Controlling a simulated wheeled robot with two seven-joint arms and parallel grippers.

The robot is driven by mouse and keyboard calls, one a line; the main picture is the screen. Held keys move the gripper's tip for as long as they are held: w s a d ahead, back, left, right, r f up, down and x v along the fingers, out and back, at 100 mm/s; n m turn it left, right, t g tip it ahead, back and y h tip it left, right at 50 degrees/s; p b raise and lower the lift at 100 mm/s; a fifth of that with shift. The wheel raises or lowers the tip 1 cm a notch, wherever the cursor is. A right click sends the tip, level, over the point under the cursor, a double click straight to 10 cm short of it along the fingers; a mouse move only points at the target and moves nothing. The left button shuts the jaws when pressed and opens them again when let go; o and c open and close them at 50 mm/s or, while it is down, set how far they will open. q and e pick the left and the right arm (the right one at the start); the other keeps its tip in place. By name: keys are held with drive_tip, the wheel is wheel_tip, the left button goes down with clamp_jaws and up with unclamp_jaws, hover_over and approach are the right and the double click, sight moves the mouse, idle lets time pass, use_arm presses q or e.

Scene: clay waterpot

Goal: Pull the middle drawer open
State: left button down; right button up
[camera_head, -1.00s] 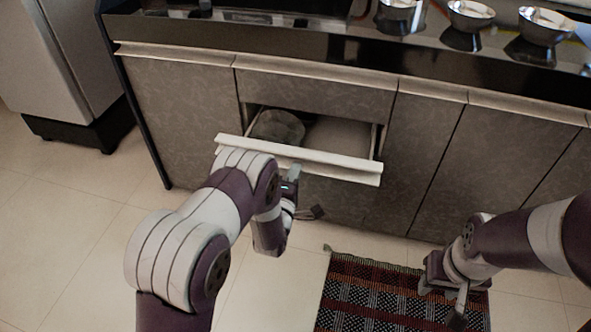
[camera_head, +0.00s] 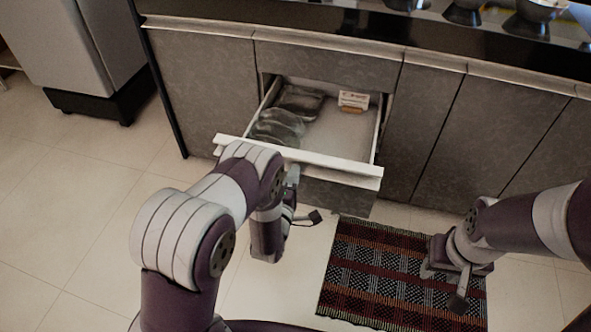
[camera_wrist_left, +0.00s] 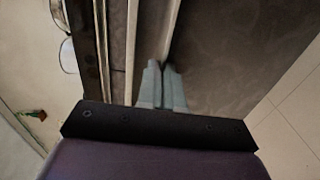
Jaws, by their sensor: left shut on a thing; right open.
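The middle drawer (camera_head: 345,130) is pulled well out of the cabinet, and its inside shows. Its pale front lip (camera_head: 335,164) runs across the top of the drawer front. My left gripper (camera_head: 292,176) is at this lip, near its middle, shut on it. In the left wrist view its two fingers (camera_wrist_left: 161,82) are close together on the pale lip (camera_wrist_left: 172,28); the exact contact is hard to see. My right gripper (camera_head: 457,285) is open and empty, above the rug at the right.
The drawer holds dark, glassy-looking items (camera_head: 278,124) at the left and a small box (camera_head: 353,100) at the back. A patterned rug (camera_head: 360,270) lies on the floor. A fridge (camera_head: 85,45) stands left of the cabinet. Metal bowls (camera_head: 545,10) sit on the counter.

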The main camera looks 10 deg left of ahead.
use_arm(q)
drive_tip(key=shift+s+a, duration=0.1)
drive_tip(key=shift+s, duration=0.3)
drive_tip(key=c, duration=1.3)
unclamp_jaws()
drive_tip(key=s+p, duration=0.3)
drive_tip(key=s, duration=0.9)
drive_tip(key=shift+s+a, duration=0.25)
drive_tip(key=shift+s, duration=0.15)
